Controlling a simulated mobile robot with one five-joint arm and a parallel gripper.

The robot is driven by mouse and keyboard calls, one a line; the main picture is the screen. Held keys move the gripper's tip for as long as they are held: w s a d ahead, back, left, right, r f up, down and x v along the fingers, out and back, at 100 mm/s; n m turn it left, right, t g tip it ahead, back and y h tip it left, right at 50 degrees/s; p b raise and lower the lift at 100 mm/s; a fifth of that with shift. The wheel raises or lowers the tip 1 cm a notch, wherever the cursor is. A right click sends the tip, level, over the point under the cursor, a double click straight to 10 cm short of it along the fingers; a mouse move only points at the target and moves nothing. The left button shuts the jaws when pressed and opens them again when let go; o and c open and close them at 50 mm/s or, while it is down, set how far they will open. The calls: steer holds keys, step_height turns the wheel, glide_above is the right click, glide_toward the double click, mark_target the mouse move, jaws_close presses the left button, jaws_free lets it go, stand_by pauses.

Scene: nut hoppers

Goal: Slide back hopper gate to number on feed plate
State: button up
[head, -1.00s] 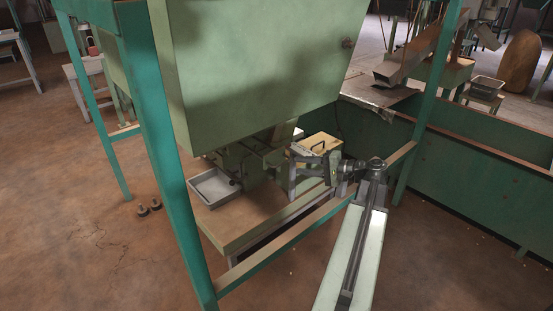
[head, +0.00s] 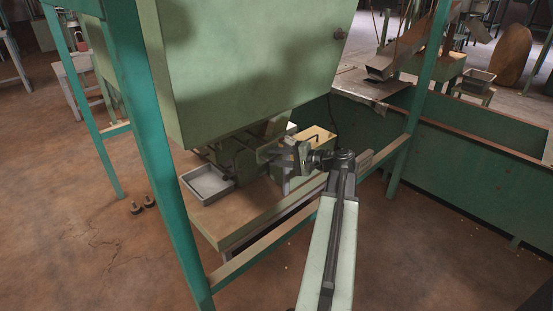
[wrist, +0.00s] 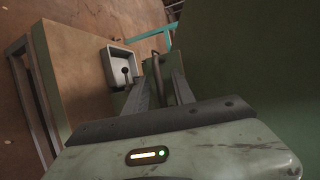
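The green hopper (head: 255,70) hangs between teal posts, with green feed machinery (head: 228,153) beneath it. A dark loop handle on that machinery, possibly the gate's, shows in the wrist view (wrist: 157,68). My gripper (head: 277,154) is below the hopper, to the right of the machinery. In the wrist view my gripper (wrist: 163,85) has its two fingers apart, with the loop between or just beyond them. I cannot tell whether they touch it. A grey tray (head: 207,182) sits left of the machinery; it also shows in the wrist view (wrist: 118,62). No number is legible.
A yellowish box (head: 318,136) with a handle stands behind my gripper. The wooden bench (head: 235,215) lies below. A teal front post (head: 165,150) and lower rail (head: 255,260) bound the space. A green wall (head: 455,170) stands at the right.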

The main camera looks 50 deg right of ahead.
jaws_close()
stand_by(1.4)
